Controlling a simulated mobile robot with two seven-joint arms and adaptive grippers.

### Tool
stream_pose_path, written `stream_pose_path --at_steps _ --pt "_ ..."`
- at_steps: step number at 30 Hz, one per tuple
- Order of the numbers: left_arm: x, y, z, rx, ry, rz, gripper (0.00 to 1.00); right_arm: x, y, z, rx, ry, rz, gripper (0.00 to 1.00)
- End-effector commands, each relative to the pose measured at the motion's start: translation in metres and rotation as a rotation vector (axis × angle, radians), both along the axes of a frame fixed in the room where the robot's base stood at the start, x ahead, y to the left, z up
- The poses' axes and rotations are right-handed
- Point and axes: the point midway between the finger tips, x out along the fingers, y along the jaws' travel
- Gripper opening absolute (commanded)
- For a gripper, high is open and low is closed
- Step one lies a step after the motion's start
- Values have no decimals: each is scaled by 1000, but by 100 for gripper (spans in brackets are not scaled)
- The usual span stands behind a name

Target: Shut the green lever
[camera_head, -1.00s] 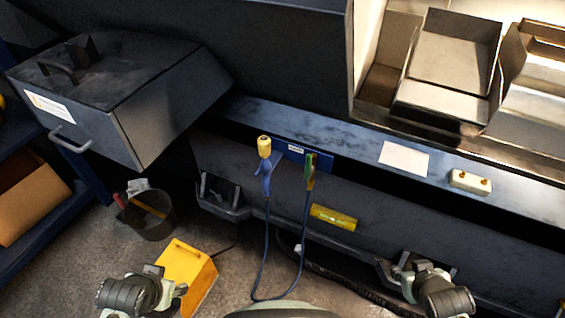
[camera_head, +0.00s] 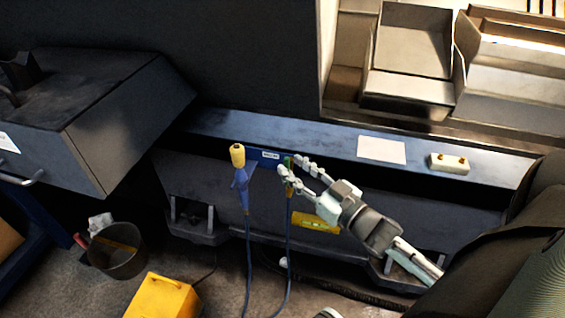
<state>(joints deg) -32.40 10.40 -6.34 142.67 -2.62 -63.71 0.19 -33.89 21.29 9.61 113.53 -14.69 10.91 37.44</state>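The green lever (camera_head: 289,189) hangs at the right end of a small blue plate (camera_head: 265,156) on the dark machine front, with a blue hose running down from it. My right gripper (camera_head: 290,165) reaches in from the right, its two fingers spread with a gap between them. Its fingertips are at the lever's upper part and hide some of it. I cannot tell whether they touch it. A blue lever with a yellow end (camera_head: 238,157) stands at the plate's left end. My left gripper is out of view.
A yellow level-like block (camera_head: 314,223) lies below the gripper. A white sheet (camera_head: 382,150) and a pale block with two brass knobs (camera_head: 449,163) lie on the ledge. A dark bucket (camera_head: 117,250) and a yellow box (camera_head: 162,297) stand on the floor.

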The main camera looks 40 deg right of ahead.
Motion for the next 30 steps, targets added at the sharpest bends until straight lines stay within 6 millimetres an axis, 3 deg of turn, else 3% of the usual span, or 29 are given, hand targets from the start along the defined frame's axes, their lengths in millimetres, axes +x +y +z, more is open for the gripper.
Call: stream_pose_path --at_steps 6,16,24,30 --pt "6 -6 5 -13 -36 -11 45 27 3 0 0 0 0 33" --pt "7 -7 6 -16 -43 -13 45 32 4 0 0 1 -1 33" --pt "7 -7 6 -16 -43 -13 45 32 4 0 0 1 -1 2" --pt "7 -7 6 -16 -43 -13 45 32 4 0 0 1 -1 0"
